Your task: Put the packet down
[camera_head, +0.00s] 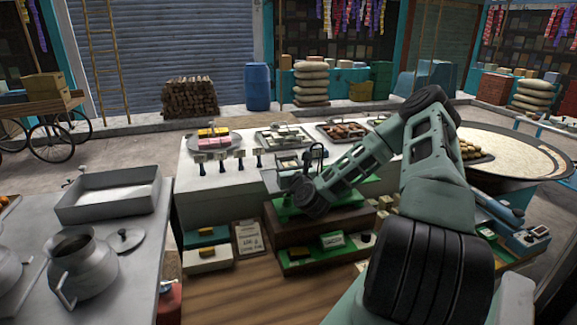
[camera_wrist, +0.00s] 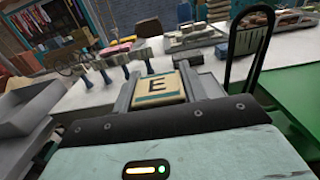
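A cream packet (camera_wrist: 158,86) marked with a black E and teal bands shows in the wrist view, between the two grey fingers of my gripper (camera_wrist: 157,78). The fingers lie against its two sides, so my gripper is shut on it. In the head view my gripper (camera_head: 286,172) is over the near edge of the white counter (camera_head: 220,180), and the packet is too small to make out clearly there. I cannot tell whether the packet's underside touches a surface.
A dark hoop (camera_wrist: 248,45) stands close to the right of my gripper. Trays with goods (camera_head: 283,137) lie at the back. A metal basin (camera_head: 110,200) and a pot (camera_head: 80,265) are at left.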

